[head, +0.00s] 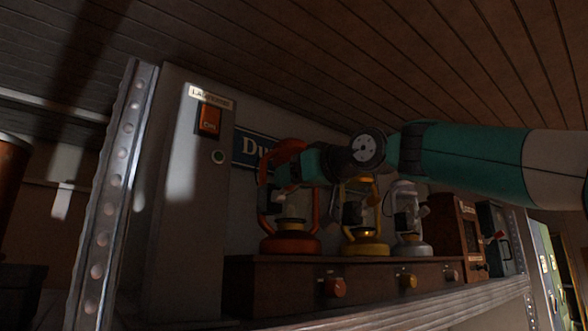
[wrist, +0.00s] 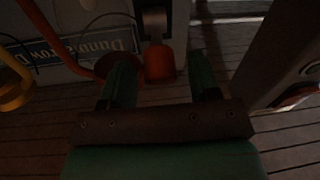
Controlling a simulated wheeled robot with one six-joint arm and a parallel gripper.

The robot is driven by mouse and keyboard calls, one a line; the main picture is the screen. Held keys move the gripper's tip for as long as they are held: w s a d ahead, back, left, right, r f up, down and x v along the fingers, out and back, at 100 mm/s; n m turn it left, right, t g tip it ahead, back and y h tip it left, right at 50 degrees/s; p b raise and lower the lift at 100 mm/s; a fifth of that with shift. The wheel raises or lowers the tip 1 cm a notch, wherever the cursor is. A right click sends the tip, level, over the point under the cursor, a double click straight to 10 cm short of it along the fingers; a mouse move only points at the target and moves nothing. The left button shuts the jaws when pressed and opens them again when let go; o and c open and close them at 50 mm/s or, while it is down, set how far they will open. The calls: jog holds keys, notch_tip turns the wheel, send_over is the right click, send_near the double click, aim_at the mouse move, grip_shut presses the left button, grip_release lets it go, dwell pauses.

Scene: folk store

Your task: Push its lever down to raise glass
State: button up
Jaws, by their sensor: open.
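The red lantern (head: 290,244) stands upright at the left end of a row on a wooden box. A yellow lantern (head: 365,247) and a pale silver lantern (head: 411,247) stand to its right. My gripper (head: 284,176) is open at the red lantern's upper part and hides some of its frame and glass. In the wrist view, the fingers of my gripper (wrist: 160,68) stand apart, with a rounded orange-red part (wrist: 159,62) between or just beyond them. I cannot tell whether it is the lever, or whether the fingers touch it.
The wooden box (head: 378,273) has several knobs on its front. A grey cabinet (head: 187,215) with an orange switch (head: 210,119) stands close on the left, behind a metal post (head: 108,200). A blue sign (head: 247,148) hangs behind. A brown device (head: 453,232) stands on the right.

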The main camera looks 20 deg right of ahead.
aim_at(289, 190)
jog(key=shift+w+a, duration=0.2)
jog(key=shift+w, duration=0.15)
jog(key=c, duration=0.9)
jog(key=f+t+b, duration=0.1)
jog(key=b, duration=0.3)
jog(key=shift+s+f+y+b, duration=0.15)
jog(key=shift+f+y+b, duration=0.15)
jog(key=shift+f+b, duration=0.1)
jog(key=t+b, duration=0.1)
jog(key=b, duration=0.2)
jog(key=f+t+y+b, duration=0.1)
jog(key=b, duration=0.2)
jog(key=t+y+b, duration=0.1)
jog(key=t+b, duration=0.1)
jog(key=b, duration=0.1)
jog(key=shift+s+d+f+n+b, duration=0.1)
jog(key=shift+s+f+n+b, duration=0.05)
jog(key=shift+n+b, duration=0.2)
